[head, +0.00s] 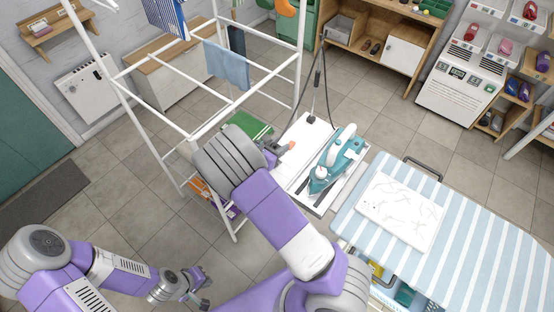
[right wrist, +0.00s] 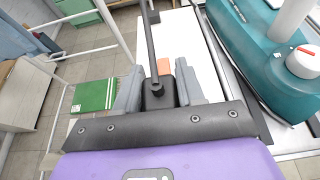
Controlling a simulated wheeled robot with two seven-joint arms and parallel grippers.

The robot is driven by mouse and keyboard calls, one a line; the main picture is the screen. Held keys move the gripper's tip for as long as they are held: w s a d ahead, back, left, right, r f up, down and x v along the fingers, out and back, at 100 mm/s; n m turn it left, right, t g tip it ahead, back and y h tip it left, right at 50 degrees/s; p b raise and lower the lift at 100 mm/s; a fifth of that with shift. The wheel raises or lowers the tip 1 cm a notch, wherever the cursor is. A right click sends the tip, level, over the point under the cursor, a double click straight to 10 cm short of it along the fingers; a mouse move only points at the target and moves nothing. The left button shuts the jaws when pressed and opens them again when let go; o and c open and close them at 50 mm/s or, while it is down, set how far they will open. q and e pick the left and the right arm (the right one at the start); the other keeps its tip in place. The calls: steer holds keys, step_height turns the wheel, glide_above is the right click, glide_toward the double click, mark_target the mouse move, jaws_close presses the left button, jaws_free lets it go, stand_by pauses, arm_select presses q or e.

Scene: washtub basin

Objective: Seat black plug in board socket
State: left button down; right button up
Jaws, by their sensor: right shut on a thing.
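My right gripper (right wrist: 158,92) is shut on a black block, which I take to be the black plug (right wrist: 154,101), in the right wrist view. A dark rod or cord rises away from there. In the head view my right gripper (head: 281,149) is over the left side of the white board (head: 304,133); the plug is hard to make out there. An orange piece (right wrist: 164,67) shows just beyond the fingers and also in the head view (head: 291,145). I cannot make out the socket. My left gripper (head: 202,286) hangs low over the floor, fingers apart and empty.
A teal iron (head: 337,158) stands on the board's right side. A striped ironing board (head: 484,235) with a white sheet (head: 401,211) is at the right. A white drying rack (head: 214,118) stands left of the board. Open floor (head: 115,195) lies at the left.

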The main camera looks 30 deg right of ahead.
steer(key=shift+w+f+b, duration=0.1)
steer(key=shift+f+b, duration=0.5)
steer(key=shift+f, duration=2.1)
steer(key=shift+f, duration=0.2)
steer(key=o, duration=1.1)
steer(key=shift+c, duration=0.2)
steer(key=shift+r, duration=0.15)
